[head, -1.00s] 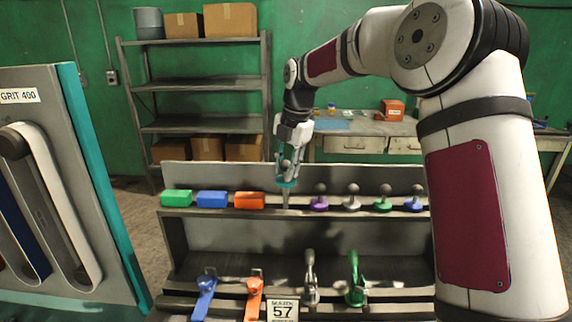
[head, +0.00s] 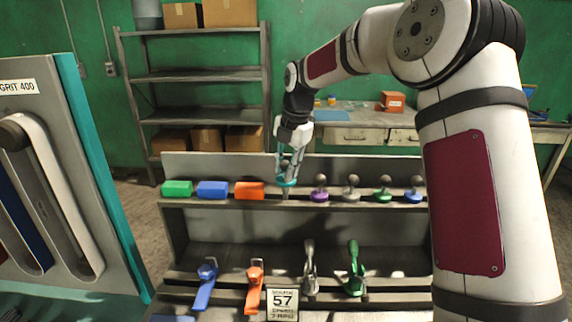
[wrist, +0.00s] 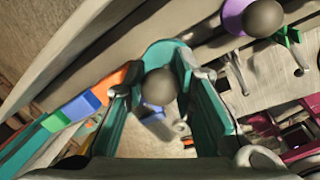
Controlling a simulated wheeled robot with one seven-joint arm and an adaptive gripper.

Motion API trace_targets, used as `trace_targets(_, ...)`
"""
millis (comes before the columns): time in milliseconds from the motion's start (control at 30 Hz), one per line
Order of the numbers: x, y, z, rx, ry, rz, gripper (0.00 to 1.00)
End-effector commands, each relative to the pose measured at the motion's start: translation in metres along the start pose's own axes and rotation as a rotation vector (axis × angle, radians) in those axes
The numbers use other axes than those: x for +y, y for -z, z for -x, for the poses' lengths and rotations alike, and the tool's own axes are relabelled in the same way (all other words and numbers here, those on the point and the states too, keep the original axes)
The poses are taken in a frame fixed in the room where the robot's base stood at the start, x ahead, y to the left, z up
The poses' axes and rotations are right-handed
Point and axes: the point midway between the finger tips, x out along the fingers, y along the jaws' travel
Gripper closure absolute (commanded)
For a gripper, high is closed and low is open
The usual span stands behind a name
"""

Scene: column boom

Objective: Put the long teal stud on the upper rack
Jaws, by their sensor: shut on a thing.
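The long teal stud has a grey ball knob (wrist: 160,87) above a teal disc (head: 286,183), with a grey shank below. My gripper (head: 288,168) is shut on the knob, which also shows between its fingers in the wrist view. The stud hangs upright over the upper rack (head: 255,201), in the gap between the orange block and the purple stud. Its disc sits higher than the purple stud's disc. The shank's lower end is at the rail; I cannot tell how far it enters a slot.
Left on the upper rack are green, blue and orange (head: 249,190) blocks. Right of the gap are purple (head: 319,194), silver, green and blue studs. Coloured clamps, including an orange one (head: 254,287), stand on the lower rack. A grey panel (head: 85,180) stands at left.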

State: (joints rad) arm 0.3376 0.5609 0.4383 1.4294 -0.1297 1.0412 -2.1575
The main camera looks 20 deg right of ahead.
Motion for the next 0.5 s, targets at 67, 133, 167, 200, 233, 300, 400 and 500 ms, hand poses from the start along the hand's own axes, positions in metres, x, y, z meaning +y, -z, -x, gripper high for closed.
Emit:
trace_targets(67,0.000,0.000,-0.002,0.000,-0.001,0.000,1.00)
trace_targets(133,-0.001,0.000,-0.004,-0.001,-0.001,0.000,1.00)
trace_targets(167,-0.001,0.000,-0.005,-0.001,-0.001,0.000,1.00)
trace_targets(200,-0.001,0.000,-0.006,-0.001,-0.001,0.000,1.00)
trace_targets(233,-0.001,0.000,-0.006,-0.001,-0.001,0.000,1.00)
trace_targets(300,-0.002,0.000,-0.008,-0.001,-0.001,0.000,1.00)
trace_targets(400,-0.002,0.000,-0.011,-0.001,-0.001,0.000,1.00)
trace_targets(500,-0.002,0.000,-0.013,-0.001,-0.001,0.000,1.00)
